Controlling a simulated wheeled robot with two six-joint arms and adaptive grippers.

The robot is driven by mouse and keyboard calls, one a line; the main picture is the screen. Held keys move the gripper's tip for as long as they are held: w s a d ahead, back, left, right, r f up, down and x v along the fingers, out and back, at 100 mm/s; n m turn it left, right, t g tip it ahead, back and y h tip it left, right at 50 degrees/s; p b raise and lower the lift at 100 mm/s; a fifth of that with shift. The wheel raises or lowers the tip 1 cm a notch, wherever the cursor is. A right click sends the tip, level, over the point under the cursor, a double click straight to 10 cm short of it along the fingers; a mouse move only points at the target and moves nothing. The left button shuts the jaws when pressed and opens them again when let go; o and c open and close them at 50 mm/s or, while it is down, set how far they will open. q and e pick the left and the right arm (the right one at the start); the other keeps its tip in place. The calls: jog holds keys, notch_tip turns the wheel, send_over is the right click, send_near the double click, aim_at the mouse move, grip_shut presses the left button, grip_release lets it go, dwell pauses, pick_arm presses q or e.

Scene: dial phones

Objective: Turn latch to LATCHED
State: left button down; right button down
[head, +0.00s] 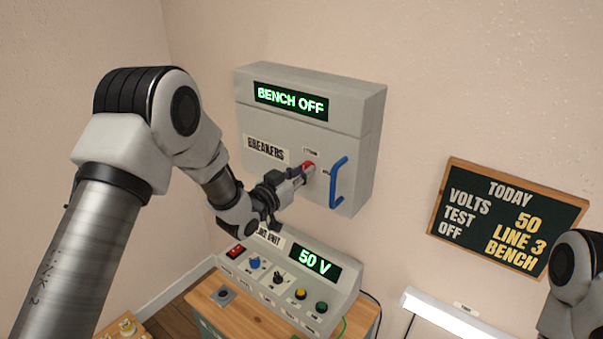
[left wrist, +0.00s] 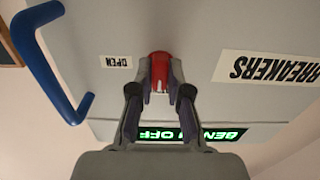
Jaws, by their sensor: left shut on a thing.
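The latch is a small red knob (head: 308,165) on the front of the grey breaker box (head: 362,140). In the left wrist view the red latch (left wrist: 160,62) sits between my fingertips. My left gripper (head: 302,172) is shut on it; it also shows in the left wrist view (left wrist: 160,82). A small label reading OPEN (left wrist: 117,62) is beside the latch. Another small label above the latch in the head view is too small to read. The latch's exact angle is partly hidden by my fingers. My right gripper is not in view.
A blue handle (head: 334,184) stands out from the box door close to the latch. The box display (head: 291,101) reads BENCH OFF. Below is a sloped control unit (head: 345,300) with knobs and a 50 V display. A chalkboard (head: 508,218) hangs at right.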

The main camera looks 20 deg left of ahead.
pick_arm(q)
jog(key=shift+w+r, duration=0.1)
jog(key=shift+r, duration=0.25)
jog(key=c, duration=1.1)
grip_release()
jog(key=shift+d+f, duration=0.1)
jog(key=shift+f, duration=0.15)
jog(key=v, duration=1.2)
jog(key=shift+w, duration=0.1)
